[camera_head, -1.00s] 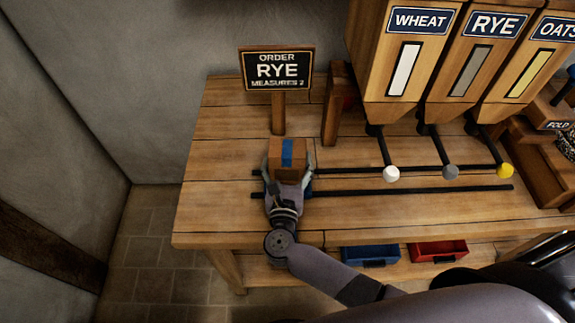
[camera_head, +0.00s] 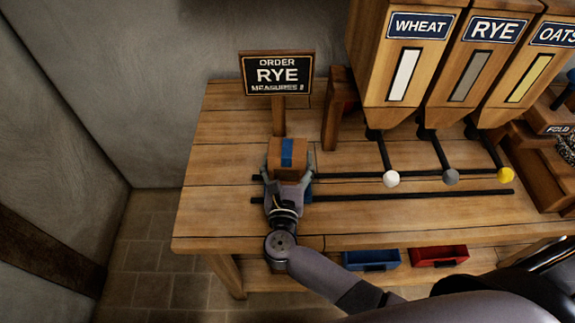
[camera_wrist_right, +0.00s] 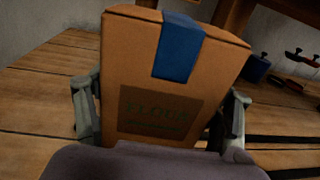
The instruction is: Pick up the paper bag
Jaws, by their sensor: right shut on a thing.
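The paper bag (camera_head: 276,153) is a brown, box-shaped package with a blue strip over its top. In the right wrist view the bag (camera_wrist_right: 125,60) fills the middle, with a dark label that seems to read "FLOUR". My right gripper (camera_head: 288,172) is shut on the bag, one finger on each side. In the wrist view the fingers of the right gripper (camera_wrist_right: 160,118) flank the bag's lower part. The bag looks upright, over the left part of the wooden bench (camera_head: 225,145). I cannot tell whether its base touches the bench. My left gripper is not in view.
An order sign (camera_head: 278,74) reading "RYE" stands behind the bag. Wheat (camera_head: 383,90), rye (camera_head: 462,90) and oats (camera_head: 535,75) hoppers stand right, with knobbed levers. Two dark rails (camera_head: 400,196) cross the bench. Blue (camera_head: 371,260) and red (camera_head: 439,256) trays sit below. The bench's left end is clear.

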